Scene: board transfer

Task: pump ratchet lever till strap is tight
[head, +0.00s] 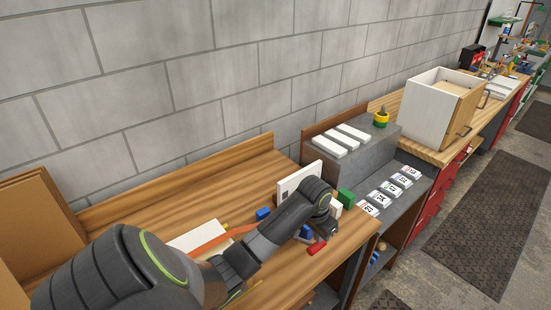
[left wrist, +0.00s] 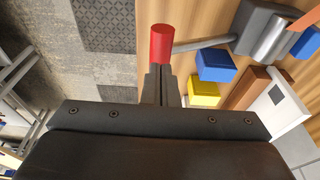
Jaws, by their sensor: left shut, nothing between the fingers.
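The red grip of the ratchet lever (head: 317,246) shows just beside my left gripper (head: 330,232) near the bench's front edge. In the left wrist view the lever's red grip (left wrist: 161,45) lies right at the tips of my left gripper (left wrist: 160,72); I cannot tell whether they touch. The fingers are together and empty. A grey rod (left wrist: 205,44) runs from the grip to the grey ratchet body (left wrist: 262,30). The orange strap (head: 207,243) lies across a white box on the bench; its end also shows in the left wrist view (left wrist: 306,19). My arm hides the ratchet body in the head view.
Blue blocks (head: 262,214), a green block (head: 346,198) and a white panel (head: 297,181) stand close around my gripper. In the left wrist view a blue block (left wrist: 215,66) and a yellow block (left wrist: 203,91) lie beside the fingers. Bench wood (head: 150,222) is bare at the back left.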

